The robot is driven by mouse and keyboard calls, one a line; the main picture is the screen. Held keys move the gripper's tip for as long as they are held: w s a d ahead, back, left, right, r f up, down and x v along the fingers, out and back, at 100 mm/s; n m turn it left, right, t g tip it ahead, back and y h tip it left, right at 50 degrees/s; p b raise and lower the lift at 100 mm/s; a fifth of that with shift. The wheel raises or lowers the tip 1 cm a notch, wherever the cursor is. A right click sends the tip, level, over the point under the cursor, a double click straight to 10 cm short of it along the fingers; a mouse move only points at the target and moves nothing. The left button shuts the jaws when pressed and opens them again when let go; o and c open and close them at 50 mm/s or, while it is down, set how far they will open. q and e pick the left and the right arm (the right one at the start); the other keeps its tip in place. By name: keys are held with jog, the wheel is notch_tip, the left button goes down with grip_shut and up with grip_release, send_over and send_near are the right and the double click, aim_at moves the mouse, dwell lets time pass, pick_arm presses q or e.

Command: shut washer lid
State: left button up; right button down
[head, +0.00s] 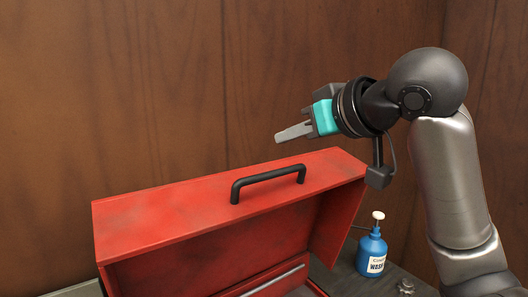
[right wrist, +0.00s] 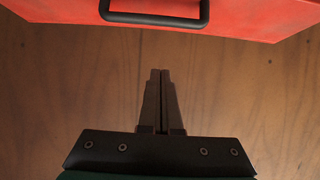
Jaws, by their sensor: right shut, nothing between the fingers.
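The red washer lid (head: 190,215) stands raised and tilted over the open red washer in the head view. A black bar handle (head: 268,182) is fixed on its upper face. My right gripper (head: 280,136) is shut and empty, above and behind the lid's top edge. In the right wrist view the shut fingers (right wrist: 160,75) point towards the lid (right wrist: 240,18) and its handle (right wrist: 155,20), apart from both. The inside of the washer is mostly out of frame. My left gripper is not in view.
A blue bottle (head: 371,255) with a white pump top stands on the dark bench (head: 345,278) to the right of the washer. Small metal parts (head: 405,287) lie near it. A brown wooden wall (head: 150,90) stands behind.

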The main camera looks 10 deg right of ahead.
jog(key=p, duration=0.2)
send_over(269, 176)
jog(key=w+a, duration=0.1)
jog(key=w, duration=0.2)
notch_tip(269, 176, down, 4)
jog(key=shift+s+a, duration=0.1)
jog(key=shift+s+d+f, duration=0.35)
jog(key=shift+s+f, duration=0.4)
jog(key=shift+s, duration=0.05)
jog(key=shift+s+d+f+p, duration=0.25)
jog(key=shift+s+f+p, duration=0.1)
jog(key=shift+s+f, duration=0.2)
jog(key=shift+f, duration=0.05)
